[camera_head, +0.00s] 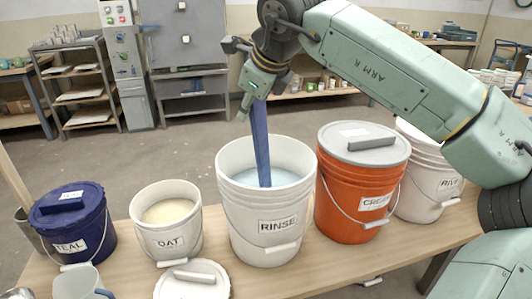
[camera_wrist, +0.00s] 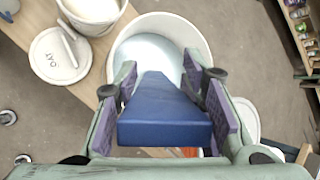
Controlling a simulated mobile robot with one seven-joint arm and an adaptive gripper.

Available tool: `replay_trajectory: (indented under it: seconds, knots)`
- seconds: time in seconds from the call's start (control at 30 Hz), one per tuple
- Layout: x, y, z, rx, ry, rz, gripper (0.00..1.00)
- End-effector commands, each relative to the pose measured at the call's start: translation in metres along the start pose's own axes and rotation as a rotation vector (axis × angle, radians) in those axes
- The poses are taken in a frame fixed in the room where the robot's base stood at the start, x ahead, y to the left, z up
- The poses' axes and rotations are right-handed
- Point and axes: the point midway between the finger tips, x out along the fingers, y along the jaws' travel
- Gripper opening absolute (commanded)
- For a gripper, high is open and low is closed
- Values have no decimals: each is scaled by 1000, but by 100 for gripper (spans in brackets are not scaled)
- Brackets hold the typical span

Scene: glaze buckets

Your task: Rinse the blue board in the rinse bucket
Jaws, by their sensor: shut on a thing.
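My gripper (camera_head: 254,91) is shut on the blue board (camera_head: 261,141) and holds it upright over the rinse bucket. In the wrist view the board (camera_wrist: 164,118) shows between the two jaws (camera_wrist: 170,105). The rinse bucket (camera_head: 262,212) is white, labelled RINSE, open, and filled with pale bluish liquid (camera_head: 285,178). The board's lower end is inside the bucket's mouth, at or in the liquid; how deep it goes is hidden. The bucket's rim (camera_wrist: 207,45) also shows in the wrist view.
An open OAT bucket (camera_head: 165,236) stands left of the rinse bucket, its lid (camera_head: 192,287) in front. A lidded TEAL bucket (camera_head: 75,226) is further left. A lidded orange bucket (camera_head: 343,207) stands close on the right, with a white RIVER-like labelled bucket (camera_head: 428,192) behind it.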

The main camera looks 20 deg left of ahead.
Motion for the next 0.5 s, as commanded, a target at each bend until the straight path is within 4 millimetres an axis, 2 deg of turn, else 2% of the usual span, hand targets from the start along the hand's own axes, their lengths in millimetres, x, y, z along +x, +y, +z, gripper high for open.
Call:
replay_trajectory:
  seconds: [0.03, 0.5]
  knots:
    - [-8, -2, 4, -1, -1, -2, 0]
    - [-51, -4, 22, 0, -1, -2, 0]
